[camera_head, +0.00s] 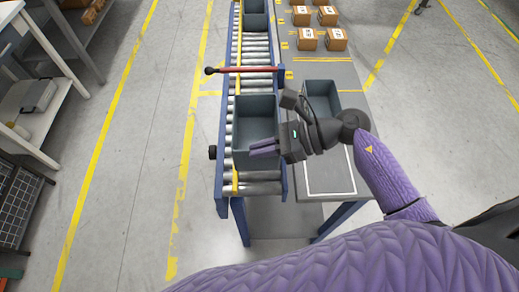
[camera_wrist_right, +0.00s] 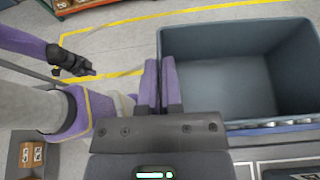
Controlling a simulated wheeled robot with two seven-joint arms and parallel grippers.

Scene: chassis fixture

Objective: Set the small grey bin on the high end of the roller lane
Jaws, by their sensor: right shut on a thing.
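The small grey bin (camera_head: 257,106) is upright over the near end of the roller lane (camera_head: 260,188), on the near side of a red bar. Whether its base rests on the rollers is hard to tell. My right gripper (camera_head: 264,148) is shut on the bin's near wall; in the right wrist view its fingers (camera_wrist_right: 160,85) pinch the wall beside the bin's open inside (camera_wrist_right: 225,75). My left gripper (camera_wrist_right: 78,65) shows small and dark at the left of the right wrist view, away from the bin; its jaw state is unclear.
A red bar (camera_head: 245,69) crosses the lane. Another grey bin (camera_head: 254,22) is farther up it. A second grey bin (camera_head: 335,86) stands on the side table (camera_head: 345,70), partly behind my right wrist. Several cardboard boxes (camera_head: 307,39) sit at the back. Shelving (camera_head: 40,105) is at left.

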